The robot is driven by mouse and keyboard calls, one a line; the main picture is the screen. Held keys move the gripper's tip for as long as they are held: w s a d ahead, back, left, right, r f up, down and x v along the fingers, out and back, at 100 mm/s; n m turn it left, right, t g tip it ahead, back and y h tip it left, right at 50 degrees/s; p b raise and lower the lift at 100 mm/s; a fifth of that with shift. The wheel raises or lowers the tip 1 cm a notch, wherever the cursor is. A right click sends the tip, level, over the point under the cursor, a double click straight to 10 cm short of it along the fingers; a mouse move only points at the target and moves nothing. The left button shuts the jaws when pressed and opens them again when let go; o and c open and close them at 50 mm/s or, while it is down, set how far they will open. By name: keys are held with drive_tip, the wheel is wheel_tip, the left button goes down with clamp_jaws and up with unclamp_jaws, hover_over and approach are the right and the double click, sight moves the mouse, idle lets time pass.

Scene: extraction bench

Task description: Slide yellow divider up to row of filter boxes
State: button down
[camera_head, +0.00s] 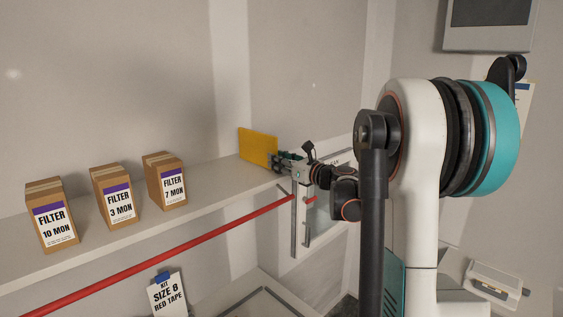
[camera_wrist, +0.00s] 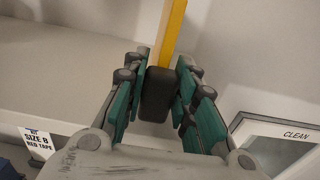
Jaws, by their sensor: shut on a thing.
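The yellow divider (camera_head: 257,147) stands upright at the right end of the shelf, near the back wall. Its yellow edge (camera_wrist: 172,30) also shows in the wrist view, with a dark block (camera_wrist: 157,95) at its near end. My gripper (camera_head: 281,160) is at the divider's right end. In the wrist view the green fingers (camera_wrist: 161,78) are closed around the dark block. The filter boxes stand in a row on the left: 10 MON (camera_head: 52,215), 3 MON (camera_head: 115,197) and 7 MON (camera_head: 166,181). A gap of bare shelf lies between the 7 MON box and the divider.
The white shelf (camera_head: 216,180) is clear between boxes and divider. A red rail (camera_head: 180,244) runs along below its front. A SIZE 8 RED TAPE label (camera_head: 168,297) hangs below.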

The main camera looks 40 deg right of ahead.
drive_tip(key=s+a+b, duration=0.1)
drive_tip(key=a, duration=0.7)
drive_tip(key=s+a+b, duration=0.1)
drive_tip(key=a, duration=0.7)
drive_tip(key=s+a+b, duration=0.1)
drive_tip(key=a, duration=0.8)
drive_tip(key=shift+s, duration=0.25)
drive_tip(key=shift+s+a, duration=0.2)
drive_tip(key=shift+a, duration=0.15)
drive_tip(key=c, duration=1.3)
unclamp_jaws()
drive_tip(key=shift+w+a, duration=0.1)
drive_tip(key=w+d+p, duration=0.1)
drive_tip(key=d, duration=0.7)
drive_tip(key=w+d+p, duration=0.1)
drive_tip(key=d, duration=0.8)
drive_tip(key=w+d+p, duration=0.1)
drive_tip(key=d, duration=0.8)
drive_tip(key=shift+w+d+r, duration=0.1)
drive_tip(key=shift+w+d, duration=0.15)
drive_tip(key=shift+w, duration=0.15)
drive_tip(key=s, duration=0.4)
drive_tip(key=s+d+b, duration=0.1)
drive_tip(key=s, duration=0.4)
drive_tip(key=s+d+b, duration=0.1)
drive_tip(key=s, duration=0.3)
drive_tip(key=shift+s, duration=0.35)
